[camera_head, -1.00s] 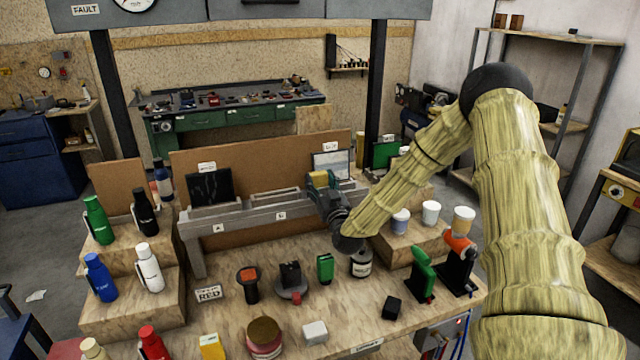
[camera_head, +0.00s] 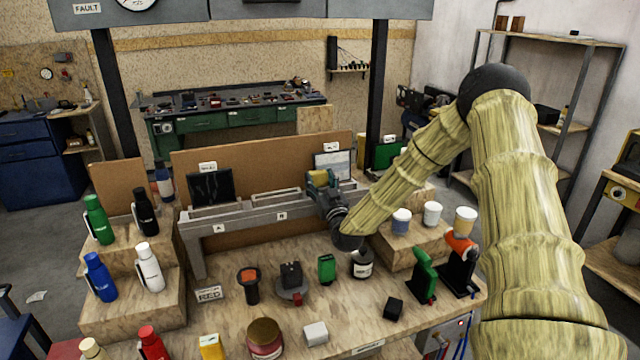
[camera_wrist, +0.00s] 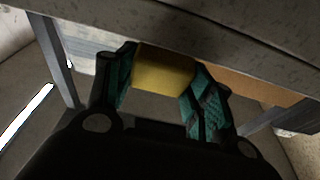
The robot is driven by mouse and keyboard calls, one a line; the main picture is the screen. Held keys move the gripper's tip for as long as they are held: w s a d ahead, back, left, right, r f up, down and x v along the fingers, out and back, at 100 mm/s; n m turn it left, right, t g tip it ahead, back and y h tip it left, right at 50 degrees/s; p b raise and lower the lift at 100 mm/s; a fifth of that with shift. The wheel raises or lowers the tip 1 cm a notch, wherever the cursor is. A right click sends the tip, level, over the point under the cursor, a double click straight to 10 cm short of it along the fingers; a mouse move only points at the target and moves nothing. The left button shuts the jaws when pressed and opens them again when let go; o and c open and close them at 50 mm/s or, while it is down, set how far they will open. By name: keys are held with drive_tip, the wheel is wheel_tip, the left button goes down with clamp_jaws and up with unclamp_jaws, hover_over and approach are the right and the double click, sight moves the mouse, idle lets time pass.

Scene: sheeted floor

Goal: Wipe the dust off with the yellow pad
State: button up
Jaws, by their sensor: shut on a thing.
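My gripper (camera_head: 320,184) is at the right part of the raised grey rack, just below the pale panel. The wrist view shows its two teal-padded fingers (camera_wrist: 160,82) shut on the yellow pad (camera_wrist: 163,68), one on each side. In the head view the pad shows only as a small yellow patch (camera_head: 318,176) between the fingers. A pale, light-grey panel (camera_head: 333,163) stands on the rack behind the gripper, and a dark panel (camera_head: 210,187) leans at the rack's left. I cannot make out which surface carries dust, nor whether the pad touches anything.
The grey rack (camera_head: 232,225) stands on the wooden bench before a brown board. Bottles stand on steps at left (camera_head: 149,268). Cups (camera_head: 432,213) stand on a block at right. A black-lidded jar (camera_head: 362,264), a green item (camera_head: 326,268) and other small things crowd the bench below my arm.

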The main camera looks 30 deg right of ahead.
drive_tip(key=shift+d, duration=0.15)
drive_tip(key=shift+s+d, duration=0.45)
drive_tip(key=shift+d, duration=1.45)
drive_tip(key=shift+s+d, duration=0.45)
drive_tip(key=shift+d, duration=1.5)
drive_tip(key=shift+s+d, duration=0.45)
drive_tip(key=shift+d, duration=1.45)
drive_tip(key=shift+w+r, duration=0.2)
drive_tip(key=shift+r, duration=0.8)
drive_tip(key=shift+a, duration=0.15)
